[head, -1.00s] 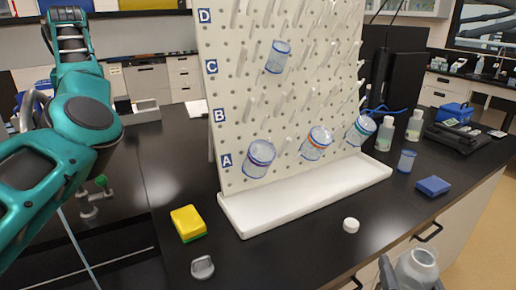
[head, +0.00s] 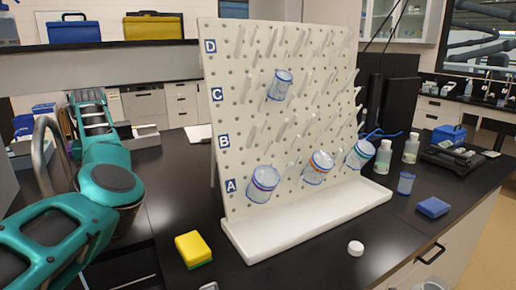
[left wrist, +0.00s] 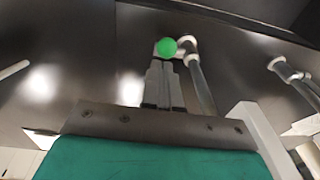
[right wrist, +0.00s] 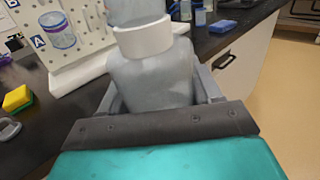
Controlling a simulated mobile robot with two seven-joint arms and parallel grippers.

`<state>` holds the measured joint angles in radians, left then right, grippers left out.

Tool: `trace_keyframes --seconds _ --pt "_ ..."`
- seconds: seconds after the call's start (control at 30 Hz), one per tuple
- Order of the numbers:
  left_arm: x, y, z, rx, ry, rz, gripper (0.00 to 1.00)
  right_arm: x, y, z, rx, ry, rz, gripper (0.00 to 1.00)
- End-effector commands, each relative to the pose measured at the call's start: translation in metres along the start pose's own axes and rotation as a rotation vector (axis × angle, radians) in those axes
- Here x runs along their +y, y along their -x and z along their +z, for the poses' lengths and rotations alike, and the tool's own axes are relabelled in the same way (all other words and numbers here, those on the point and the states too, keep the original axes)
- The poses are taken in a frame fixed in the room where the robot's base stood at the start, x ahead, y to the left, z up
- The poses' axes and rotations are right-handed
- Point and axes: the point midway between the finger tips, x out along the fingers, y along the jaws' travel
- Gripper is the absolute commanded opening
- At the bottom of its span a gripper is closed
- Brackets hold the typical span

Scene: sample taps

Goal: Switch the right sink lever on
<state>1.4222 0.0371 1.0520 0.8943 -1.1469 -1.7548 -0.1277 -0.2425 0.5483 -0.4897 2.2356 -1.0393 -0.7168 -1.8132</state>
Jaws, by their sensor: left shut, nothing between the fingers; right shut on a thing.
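In the left wrist view, a round green knob (left wrist: 166,46) sits on a pale lab tap (left wrist: 188,46) over the dark counter. My left gripper (left wrist: 165,68) is shut with nothing between its fingers. Its tips are just below the knob in the picture; whether they touch it I cannot tell. A second pale tap (left wrist: 283,68) stands at the right. In the head view my left arm hides this gripper and the taps. My right gripper (right wrist: 155,85) is shut on a translucent grey bottle (right wrist: 150,75) with a white neck ring.
A white pegboard drying rack (head: 290,130) with several jars stands mid-counter. A yellow sponge (head: 193,248), a white cap (head: 355,248) and a blue sponge (head: 433,207) lie around it. A grey curved pipe (head: 42,150) rises beside my left arm.

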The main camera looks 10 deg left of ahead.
Motion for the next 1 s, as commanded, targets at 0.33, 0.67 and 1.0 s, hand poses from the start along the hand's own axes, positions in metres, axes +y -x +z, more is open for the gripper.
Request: trace_keyframes --seconds 0.33,0.67,1.0 --pt "-0.003 -0.030 0.019 0.001 -0.001 0.000 0.00 0.000 0.000 0.001 0.000 0.000 0.000 0.34" --pt "-0.005 -0.035 0.020 -0.002 0.000 -0.002 0.00 0.000 0.000 0.001 0.000 0.000 0.000 0.34" --pt "-0.005 -0.037 0.020 -0.003 0.000 -0.002 0.00 0.000 0.000 0.001 0.000 0.000 0.000 0.34"
